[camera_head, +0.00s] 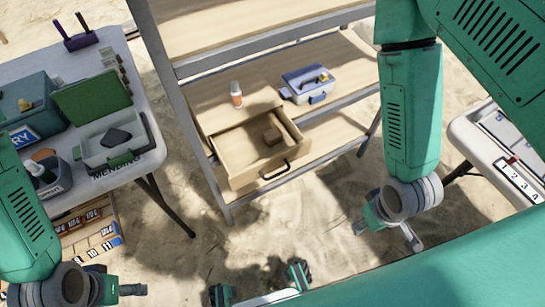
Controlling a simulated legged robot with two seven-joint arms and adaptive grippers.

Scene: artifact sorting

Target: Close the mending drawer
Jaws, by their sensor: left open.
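The wooden drawer (240,175) in the shelf unit is pulled out, with its front and dark handle (275,171) facing me. A small wooden block (272,136) lies inside. The drawer front carries no label that I can read; a MENDING label (115,171) shows on the left table's edge, below a grey box. My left gripper (130,290) is open at the bottom left, low and well apart from the drawer. My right gripper (388,232) hangs right of the drawer, not touching it; its jaw opening is unclear.
On the shelf, an orange-and-white bottle (236,95) and a blue-grey case (308,84) stand behind the drawer. The left table (130,77) holds green and grey boxes. A numbered tray (519,178) lies on the right table. Sandy ground (300,215) in front of the drawer is open.

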